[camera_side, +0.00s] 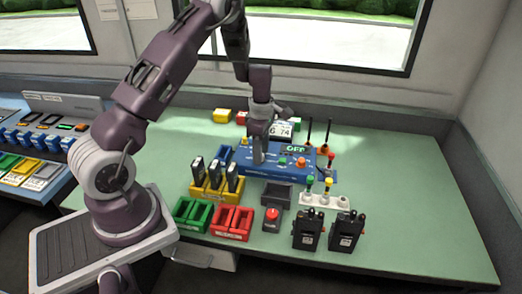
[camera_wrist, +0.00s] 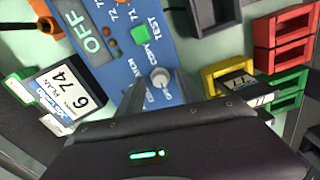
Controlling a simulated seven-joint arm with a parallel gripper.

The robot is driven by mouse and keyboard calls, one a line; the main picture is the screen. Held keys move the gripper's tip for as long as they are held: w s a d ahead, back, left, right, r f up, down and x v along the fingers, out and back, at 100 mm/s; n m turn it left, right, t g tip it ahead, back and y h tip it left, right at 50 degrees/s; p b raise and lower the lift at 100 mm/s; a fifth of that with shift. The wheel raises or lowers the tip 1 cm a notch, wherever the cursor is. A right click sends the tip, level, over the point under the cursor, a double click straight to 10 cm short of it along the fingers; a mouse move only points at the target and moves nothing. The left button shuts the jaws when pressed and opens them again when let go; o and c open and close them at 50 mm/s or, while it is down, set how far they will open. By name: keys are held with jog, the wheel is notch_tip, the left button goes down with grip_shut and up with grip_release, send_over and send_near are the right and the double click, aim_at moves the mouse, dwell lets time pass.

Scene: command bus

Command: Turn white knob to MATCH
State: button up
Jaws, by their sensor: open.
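The white knob (camera_wrist: 160,77) sits on the blue panel (camera_wrist: 180,58), beside printed labels that include COPY and one partly covered word. I cannot tell which label the knob points to. My gripper (camera_side: 259,157) is open and reaches down over the left part of the panel, close to the knob. In the side view it hides the knob, and I cannot tell whether they touch. The panel's display (camera_wrist: 84,30) reads OFF, and it also shows in the side view (camera_side: 295,149). A green button (camera_wrist: 140,35) is marked TEST.
A card marked PLAN 674 (camera_wrist: 70,92) stands by the panel. A yellow rack (camera_side: 211,190) with upright black pieces, green (camera_side: 192,214) and red (camera_side: 231,222) trays and two radios (camera_side: 345,231) stand in front. The table's right side (camera_side: 415,180) is clear.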

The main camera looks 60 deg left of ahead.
jog(key=shift+c, duration=0.2)
grip_shut()
